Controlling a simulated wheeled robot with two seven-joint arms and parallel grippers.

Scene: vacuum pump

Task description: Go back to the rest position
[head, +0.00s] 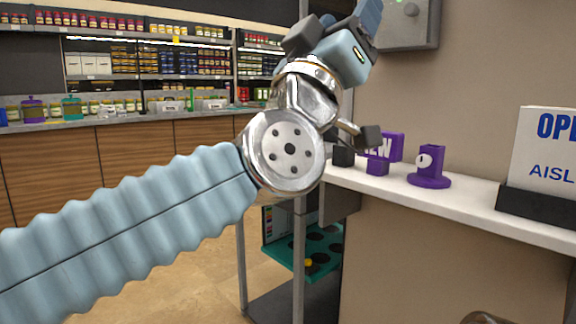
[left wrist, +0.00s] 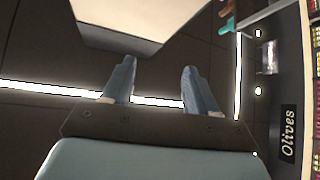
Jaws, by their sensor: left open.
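My left arm crosses the head view from the left. Its wrist is raised and my left gripper (head: 366,14) points up at the top of the picture, partly cut off by the frame edge. In the left wrist view my left gripper (left wrist: 157,78) has its two blue fingers apart with nothing between them. It touches nothing that I can see. My right gripper is not in view.
A white counter (head: 478,204) holds a purple stand (head: 430,166), a purple block sign (head: 384,148) and an "OPEN" sign (head: 548,150). A grey wall box (head: 408,22) hangs above. A teal tray (head: 284,262) stands lower down. Stocked shelves (head: 150,62) line the back; floor is clear.

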